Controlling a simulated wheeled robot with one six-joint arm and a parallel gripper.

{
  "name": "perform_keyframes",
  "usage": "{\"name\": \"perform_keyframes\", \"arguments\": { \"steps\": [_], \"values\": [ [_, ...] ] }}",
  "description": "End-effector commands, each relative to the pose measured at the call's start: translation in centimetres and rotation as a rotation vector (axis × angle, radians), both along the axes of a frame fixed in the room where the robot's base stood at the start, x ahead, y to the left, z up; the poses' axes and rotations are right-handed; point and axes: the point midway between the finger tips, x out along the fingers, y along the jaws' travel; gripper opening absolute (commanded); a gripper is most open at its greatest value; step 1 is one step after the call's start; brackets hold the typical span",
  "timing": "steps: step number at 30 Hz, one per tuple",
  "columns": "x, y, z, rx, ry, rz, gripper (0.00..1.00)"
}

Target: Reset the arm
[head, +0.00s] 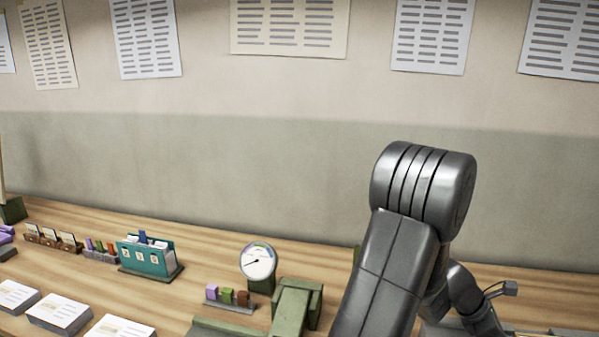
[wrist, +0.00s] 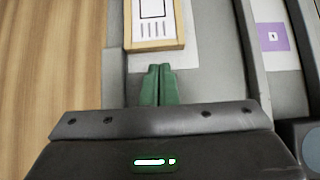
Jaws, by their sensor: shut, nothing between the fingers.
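My arm (head: 390,265) rises from the bottom of the head view, with its grey rounded joint in front of the wall. My gripper (wrist: 158,70) shows in the wrist view as two green fingers pressed together, with nothing between them. Its tips point at the near edge of a wooden-framed board (wrist: 154,44) with a dark outline and strokes on it. I cannot tell how high the fingers are above the grey surface (wrist: 215,75). The fingers are not visible in the head view.
A wooden table (head: 215,255) runs along the wall. It bears a teal card holder (head: 147,255), a round dial (head: 258,262), small coloured blocks (head: 228,296) and paper stacks (head: 60,309). A purple-marked card (wrist: 272,37) lies right of the board. Bare wood shows at left in the wrist view.

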Motion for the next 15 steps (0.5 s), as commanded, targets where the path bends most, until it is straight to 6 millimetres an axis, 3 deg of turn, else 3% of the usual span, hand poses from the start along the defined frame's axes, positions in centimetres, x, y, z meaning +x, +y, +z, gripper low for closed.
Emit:
{"name": "perform_keyframes", "arguments": {
  "steps": [5, 15],
  "values": [
    [1.6, 2.4, 0.9, -0.001, -0.001, 0.003, 0.00],
    [3.0, 6.9, 5.7, -0.002, -0.004, 0.002, 0.00]
  ]
}}
